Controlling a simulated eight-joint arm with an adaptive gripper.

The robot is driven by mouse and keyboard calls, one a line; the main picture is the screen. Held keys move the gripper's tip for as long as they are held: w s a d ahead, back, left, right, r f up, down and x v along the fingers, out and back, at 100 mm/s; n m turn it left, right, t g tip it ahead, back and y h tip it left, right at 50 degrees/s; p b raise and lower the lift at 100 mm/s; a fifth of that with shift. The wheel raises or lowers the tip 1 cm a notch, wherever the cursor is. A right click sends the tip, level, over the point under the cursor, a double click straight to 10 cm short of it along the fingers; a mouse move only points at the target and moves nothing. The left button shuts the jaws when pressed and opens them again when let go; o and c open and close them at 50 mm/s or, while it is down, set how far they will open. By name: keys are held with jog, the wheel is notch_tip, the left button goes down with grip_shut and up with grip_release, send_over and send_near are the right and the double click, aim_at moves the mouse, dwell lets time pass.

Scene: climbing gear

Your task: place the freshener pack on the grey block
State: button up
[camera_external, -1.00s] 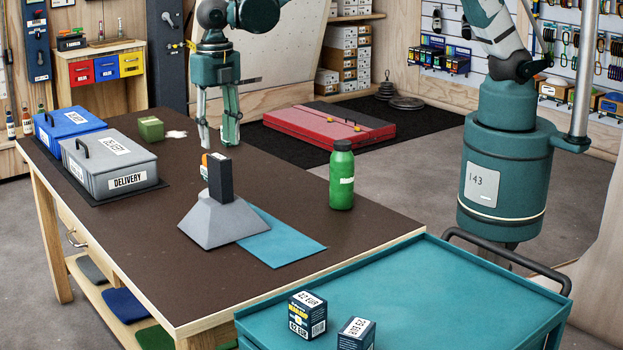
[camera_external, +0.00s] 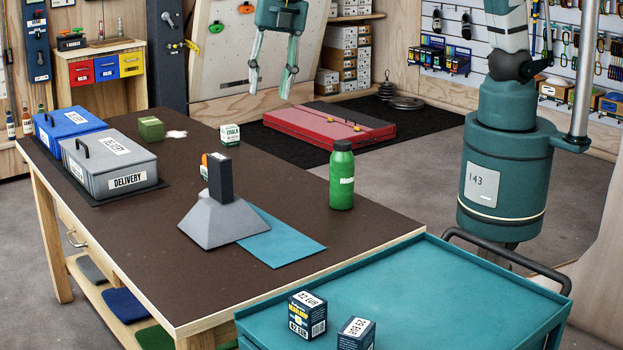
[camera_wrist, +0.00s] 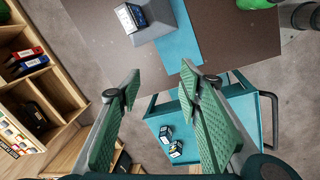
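A dark upright pack (camera_external: 220,178), which looks like the freshener pack, stands on top of the grey block (camera_external: 217,220), a shape with sloping sides, on the brown table. In the wrist view the pack (camera_wrist: 131,17) shows a printed label at the top, on the grey block (camera_wrist: 180,20).
A blue mat (camera_external: 283,240) lies beside the block. A green bottle (camera_external: 342,175), a chalk box (camera_external: 229,134), a green box (camera_external: 151,128) and a grey delivery box (camera_external: 112,165) stand on the table (camera_external: 130,240). A teal trolley (camera_external: 430,300) holds two small boxes.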

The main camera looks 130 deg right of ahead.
jog(key=s+a+r+m+t, duration=0.2)
jog(key=s+a+r+m, duration=0.2)
jog(key=s+a, duration=0.5)
jog(key=s+a+r+m+t, duration=0.1)
jog(key=s+a+r+m, duration=0.5)
jog(key=s, duration=0.6)
jog(key=s+a+f+m+t, duration=0.2)
jog(key=s+a+f+m, duration=0.1)
jog(key=s, duration=0.6)
jog(key=shift+a+f+y, duration=0.3)
jog(key=shift+a+f, duration=0.4)
jog(key=shift+a, duration=0.35)
notch_tip(320, 180, down, 10)
jog(key=b, duration=0.9)
jog(key=shift+r+b, duration=0.25)
jog(key=shift+b, duration=0.05)
